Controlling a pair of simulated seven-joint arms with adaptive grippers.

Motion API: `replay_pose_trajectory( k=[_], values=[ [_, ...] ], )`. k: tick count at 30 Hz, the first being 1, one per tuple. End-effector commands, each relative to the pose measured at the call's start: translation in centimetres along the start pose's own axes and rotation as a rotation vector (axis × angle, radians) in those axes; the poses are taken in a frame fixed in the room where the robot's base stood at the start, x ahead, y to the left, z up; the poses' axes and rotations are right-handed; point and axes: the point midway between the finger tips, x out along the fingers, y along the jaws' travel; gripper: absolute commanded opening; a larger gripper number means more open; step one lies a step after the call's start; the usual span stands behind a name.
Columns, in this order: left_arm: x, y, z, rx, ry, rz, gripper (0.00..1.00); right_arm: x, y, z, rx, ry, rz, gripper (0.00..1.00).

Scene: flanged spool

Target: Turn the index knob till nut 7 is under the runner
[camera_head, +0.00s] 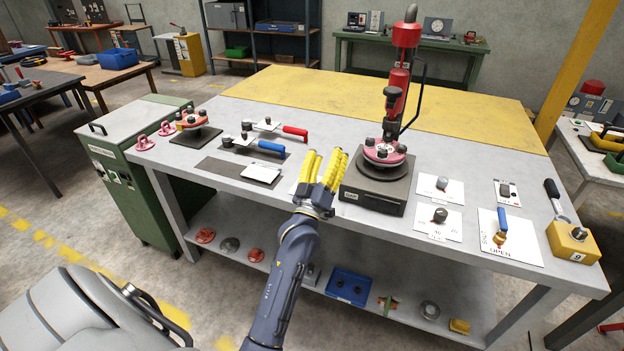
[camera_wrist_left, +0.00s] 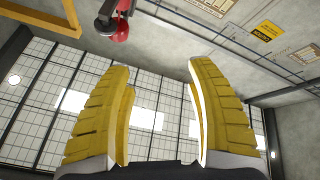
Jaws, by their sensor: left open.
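A red-pink flanged spool (camera_head: 384,152) with several dark nuts sits on a dark round base on a grey box (camera_head: 372,199). A red upright tool (camera_head: 398,80), seemingly the runner, stands over it; its top also shows in the left wrist view (camera_wrist_left: 116,25). Nut numbers are too small to read. Two dark knobs on white plates, an upper one (camera_head: 441,183) and a lower one (camera_head: 439,215), are right of the box; I cannot tell which is the index knob. My left gripper (camera_head: 324,153) is open and empty, left of the box, fingers pointing up. My right gripper is not in view.
A blue-handled lever (camera_head: 501,226) on a plate marked OPEN and a yellow box (camera_head: 573,241) are at the table's right. Blue-handled (camera_head: 270,147) and red-handled (camera_head: 294,131) clamps lie left. The yellow back area (camera_head: 300,88) is mostly clear.

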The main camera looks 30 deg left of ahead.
Motion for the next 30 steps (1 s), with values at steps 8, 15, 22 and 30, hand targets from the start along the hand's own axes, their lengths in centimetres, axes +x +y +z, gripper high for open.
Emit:
replay_pose_trajectory(
  k=[8,15,22,30],
  values=[
    [5.9,-5.1,-10.2,-0.432,0.523,-0.114,0.57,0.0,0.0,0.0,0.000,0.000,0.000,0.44],
    [6.3,-11.8,-14.8,-0.806,0.975,-0.262,0.57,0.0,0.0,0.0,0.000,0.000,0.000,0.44],
    [5.1,-17.0,-13.3,-1.159,1.396,-0.463,0.57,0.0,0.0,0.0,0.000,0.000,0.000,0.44],
    [4.7,-17.2,-5.4,-1.541,1.846,-0.810,0.57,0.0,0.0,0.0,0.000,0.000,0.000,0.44]
  ],
)
